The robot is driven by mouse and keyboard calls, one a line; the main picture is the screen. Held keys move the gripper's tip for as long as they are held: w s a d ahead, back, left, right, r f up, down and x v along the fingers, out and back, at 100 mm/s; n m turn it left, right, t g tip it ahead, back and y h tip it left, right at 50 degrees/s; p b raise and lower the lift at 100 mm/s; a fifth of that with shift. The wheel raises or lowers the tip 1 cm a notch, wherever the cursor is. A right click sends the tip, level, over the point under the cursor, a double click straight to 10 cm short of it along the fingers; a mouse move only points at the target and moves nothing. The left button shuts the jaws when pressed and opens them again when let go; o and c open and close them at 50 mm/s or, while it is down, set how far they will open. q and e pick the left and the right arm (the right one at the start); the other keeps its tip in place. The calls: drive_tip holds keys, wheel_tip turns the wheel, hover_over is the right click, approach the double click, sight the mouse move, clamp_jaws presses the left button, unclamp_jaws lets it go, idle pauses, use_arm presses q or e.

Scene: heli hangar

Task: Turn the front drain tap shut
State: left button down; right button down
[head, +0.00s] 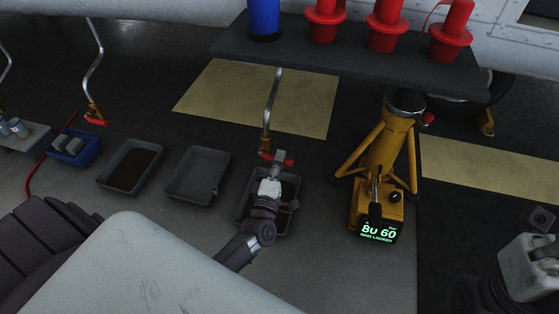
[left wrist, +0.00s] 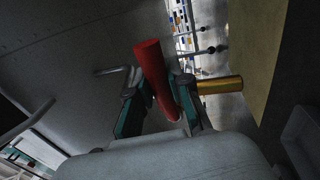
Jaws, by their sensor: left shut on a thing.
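The drain tap at my left gripper has a red handle (head: 286,162) and a brass body (head: 266,143) under a thin metal drain pipe (head: 272,97). My left gripper (head: 275,168) is at this tap, above a grey tray. In the left wrist view the red handle (left wrist: 151,65) stands between the two fingers of my left gripper (left wrist: 160,104), which is shut on it. The brass body (left wrist: 220,86) points off to the right there. My right gripper (head: 525,268) is partly in view at the lower right; its fingers cannot be made out.
Grey trays (head: 170,188) stand on the floor beside a blue crate (head: 90,150). Another red-handled tap (head: 96,121) hangs further left. A yellow jack (head: 385,155) with a lit display stands to the right. A dark shelf (head: 225,48) bearing red plugs hangs over the area.

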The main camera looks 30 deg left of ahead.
idle(0.5)
use_arm(q)
drive_tip(key=c, duration=1)
unclamp_jaws()
drive_tip(key=shift+c, duration=0.2)
drive_tip(key=shift+s, duration=0.15)
drive_tip(key=v, duration=1.2)
